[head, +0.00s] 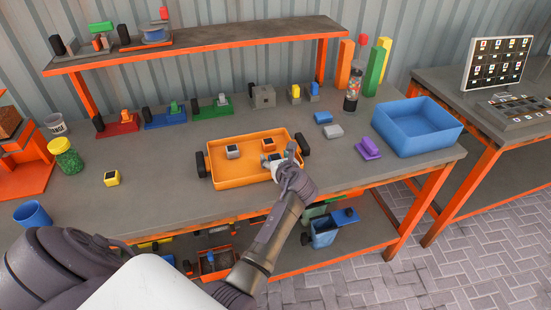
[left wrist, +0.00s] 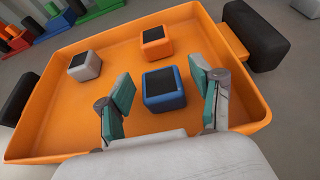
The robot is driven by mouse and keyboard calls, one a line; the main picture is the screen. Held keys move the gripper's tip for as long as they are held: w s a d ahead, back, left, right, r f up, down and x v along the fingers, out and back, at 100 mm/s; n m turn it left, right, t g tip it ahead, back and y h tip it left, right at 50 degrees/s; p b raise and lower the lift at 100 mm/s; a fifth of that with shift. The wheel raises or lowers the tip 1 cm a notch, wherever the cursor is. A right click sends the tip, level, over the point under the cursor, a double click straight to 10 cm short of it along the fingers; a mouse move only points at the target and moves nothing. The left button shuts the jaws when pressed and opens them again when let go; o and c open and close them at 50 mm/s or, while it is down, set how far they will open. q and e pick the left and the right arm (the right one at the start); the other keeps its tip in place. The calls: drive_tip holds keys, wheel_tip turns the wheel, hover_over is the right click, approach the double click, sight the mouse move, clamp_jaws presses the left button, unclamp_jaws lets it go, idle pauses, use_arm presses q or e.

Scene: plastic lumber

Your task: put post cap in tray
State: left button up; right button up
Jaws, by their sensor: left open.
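The orange tray (head: 225,182) with black end handles sits on the grey workbench. In the left wrist view the tray (left wrist: 60,130) holds a blue post cap (left wrist: 160,100), an orange post cap (left wrist: 157,50) and a light grey post cap (left wrist: 85,66), each with a dark top. The grey cap also shows in the head view (head: 233,152). A yellow post cap (head: 111,180) lies on the bench left of the tray. My left gripper (head: 284,163) is open over the tray's right part. Its fingers (left wrist: 160,85) are apart, with the blue cap between or just beyond them; contact is unclear.
A blue bin (head: 415,125), a purple piece (head: 368,148) and small blue and grey blocks lie to the right. A green-filled jar (head: 65,155) and a blue cup (head: 32,214) stand at left. Coloured stands line the back under a shelf (head: 200,40). Bench between yellow cap and tray is clear.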

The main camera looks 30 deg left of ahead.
use_arm(q)
drive_tip(key=p+v, duration=0.8)
drive_tip(key=v, duration=0.2)
drive_tip(key=shift+s+r, duration=0.1)
drive_tip(key=shift+r, duration=0.2)
drive_tip(key=shift+p+v, duration=0.45)
drive_tip(key=shift+v, duration=0.35)
drive_tip(key=shift+d+f, duration=0.1)
drive_tip(key=shift+f, duration=0.1)
